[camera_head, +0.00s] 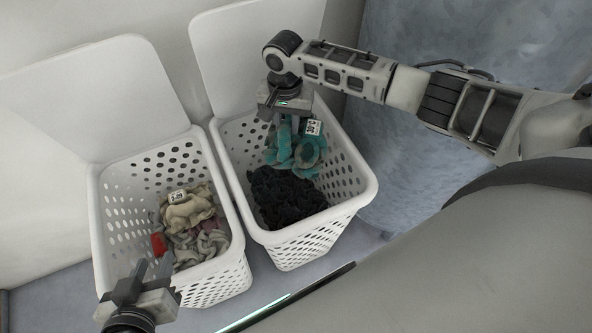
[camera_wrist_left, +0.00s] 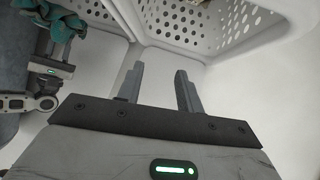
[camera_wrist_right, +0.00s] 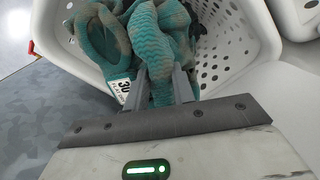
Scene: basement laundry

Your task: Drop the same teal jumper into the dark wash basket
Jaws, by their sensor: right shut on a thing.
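The teal jumper (camera_head: 297,150) hangs crumpled from my right gripper (camera_head: 290,108), over the back part of the right-hand white basket (camera_head: 352,168). That basket holds a heap of dark clothes (camera_head: 285,198). In the right wrist view the right gripper (camera_wrist_right: 168,85) is shut on a fold of the jumper (camera_wrist_right: 103,40), and a white tag reading 30 (camera_wrist_right: 122,88) shows beside the fingers. My left gripper (camera_head: 150,280) is at the front of the left basket. In the left wrist view its fingers (camera_wrist_left: 160,85) are apart with nothing between them.
The left white basket (camera_head: 105,215) holds pale clothes (camera_head: 190,222) with a tag and a red item (camera_head: 159,244). Both baskets have raised lids against the wall (camera_head: 50,235). The baskets stand close together with a narrow gap between them.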

